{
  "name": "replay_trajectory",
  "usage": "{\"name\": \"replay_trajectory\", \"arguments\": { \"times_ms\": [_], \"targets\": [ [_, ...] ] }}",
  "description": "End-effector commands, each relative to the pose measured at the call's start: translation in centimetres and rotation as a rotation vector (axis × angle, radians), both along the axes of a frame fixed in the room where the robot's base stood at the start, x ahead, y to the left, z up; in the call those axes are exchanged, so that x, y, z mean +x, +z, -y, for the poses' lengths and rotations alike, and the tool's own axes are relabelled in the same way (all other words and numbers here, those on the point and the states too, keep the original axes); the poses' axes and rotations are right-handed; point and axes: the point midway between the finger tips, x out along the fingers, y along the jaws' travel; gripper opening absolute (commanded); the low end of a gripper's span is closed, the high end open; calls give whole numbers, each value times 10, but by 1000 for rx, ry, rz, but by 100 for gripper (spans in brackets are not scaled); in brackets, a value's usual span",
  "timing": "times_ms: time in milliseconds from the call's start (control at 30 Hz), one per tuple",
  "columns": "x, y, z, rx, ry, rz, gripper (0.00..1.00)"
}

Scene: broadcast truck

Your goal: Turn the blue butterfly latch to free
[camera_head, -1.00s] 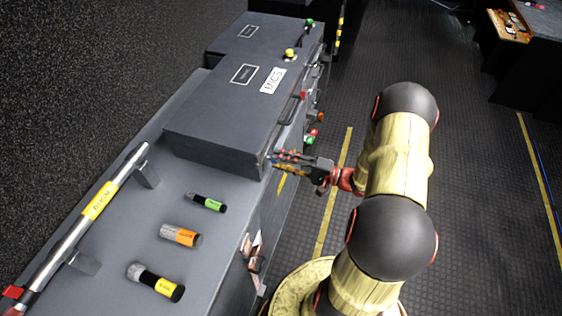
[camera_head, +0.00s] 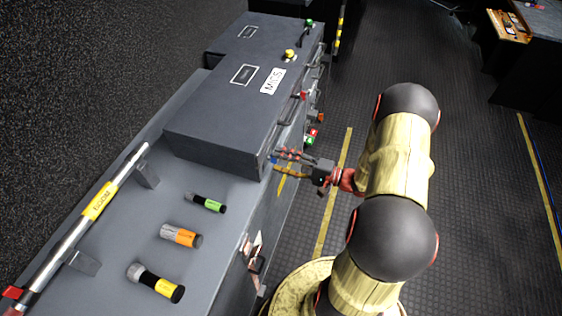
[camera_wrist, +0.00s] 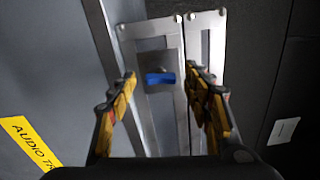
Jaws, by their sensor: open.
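The blue butterfly latch (camera_wrist: 160,79) shows in the wrist view, its blue wing lying roughly level on a metal plate (camera_wrist: 158,44) on the case front. In the head view only a bit of blue (camera_head: 274,159) shows at the case's near corner, beside my fingertips. My gripper (camera_wrist: 164,84) is open, with one yellow-and-black finger on each side of the latch. The fingers appear apart from the latch, and nothing is between them but the latch in line of sight. The head view shows my gripper (camera_head: 277,163) at the case's front face.
The grey case labelled MICS (camera_head: 225,110) stands on the counter (camera_head: 120,235). Green, orange and yellow-banded microphones (camera_head: 181,236) and a long rod (camera_head: 98,203) lie on the counter. A yellow AUDIO label (camera_wrist: 30,142) is at the wrist view's left.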

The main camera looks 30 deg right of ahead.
Motion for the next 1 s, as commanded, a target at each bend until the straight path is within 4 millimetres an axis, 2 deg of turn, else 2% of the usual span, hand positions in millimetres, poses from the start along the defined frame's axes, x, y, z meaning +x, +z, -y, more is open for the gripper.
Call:
{"name": "replay_trajectory", "arguments": {
  "times_ms": [167, 400, 600, 800, 1000],
  "targets": [
    [-18, 0, 16, 0, -6, 0, 50],
    [-56, 0, 45, 0, -7, -1, 50],
    [-80, 0, 64, 0, -4, 0, 50],
    [-91, 0, 72, -1, -2, -1, 50],
    [-92, 0, 72, -1, -1, -1, 50]
  ]
}}
